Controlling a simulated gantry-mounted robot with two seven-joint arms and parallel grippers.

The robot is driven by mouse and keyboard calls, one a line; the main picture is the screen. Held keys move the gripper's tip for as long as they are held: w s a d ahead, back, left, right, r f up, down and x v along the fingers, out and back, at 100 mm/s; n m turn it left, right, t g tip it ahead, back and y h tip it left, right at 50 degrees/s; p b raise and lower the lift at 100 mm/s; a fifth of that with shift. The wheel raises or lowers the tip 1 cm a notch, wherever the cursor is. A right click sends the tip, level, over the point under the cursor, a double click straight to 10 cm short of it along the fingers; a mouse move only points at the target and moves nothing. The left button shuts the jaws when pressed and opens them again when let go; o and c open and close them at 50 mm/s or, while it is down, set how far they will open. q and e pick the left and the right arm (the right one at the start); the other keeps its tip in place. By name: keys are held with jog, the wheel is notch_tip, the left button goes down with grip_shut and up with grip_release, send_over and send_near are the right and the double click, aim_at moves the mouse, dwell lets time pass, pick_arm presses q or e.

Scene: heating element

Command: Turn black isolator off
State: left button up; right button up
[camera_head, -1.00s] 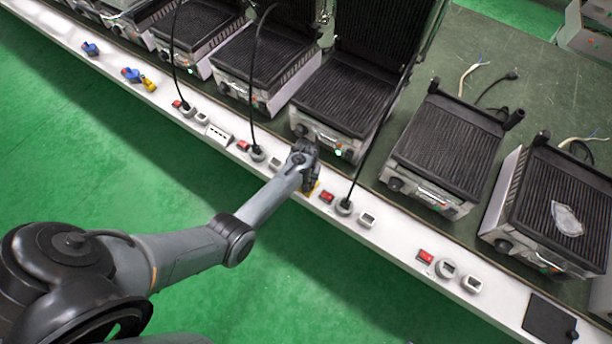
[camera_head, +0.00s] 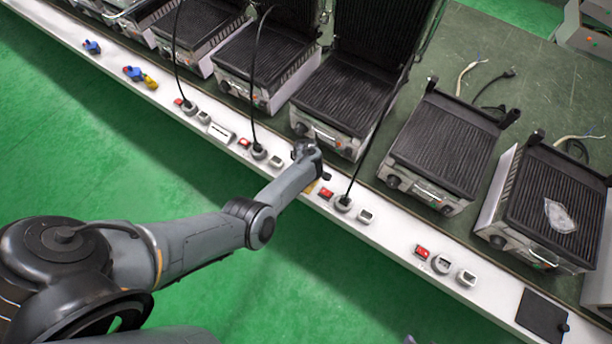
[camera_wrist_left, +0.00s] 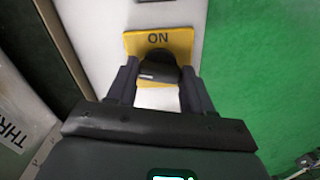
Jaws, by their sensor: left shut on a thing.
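In the head view my left gripper (camera_head: 312,176) is over the white rail, left of a red switch (camera_head: 326,193). Only a bit of yellow shows there, and my wrist hides the knob.
The white rail (camera_head: 400,234) carries several red switches and sockets. A black cable (camera_head: 376,140) rises from a socket right of my gripper. Contact grills (camera_head: 343,100) stand in a row behind the rail. Green floor in front is clear.

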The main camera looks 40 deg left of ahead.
pick_arm(q)
jog(key=shift+n, duration=1.3)
jog(key=o, duration=1)
jog(key=shift+o, duration=0.2)
notch_tip(320, 180, up, 11)
jog(key=p, duration=0.5)
jog(key=shift+f, duration=0.15)
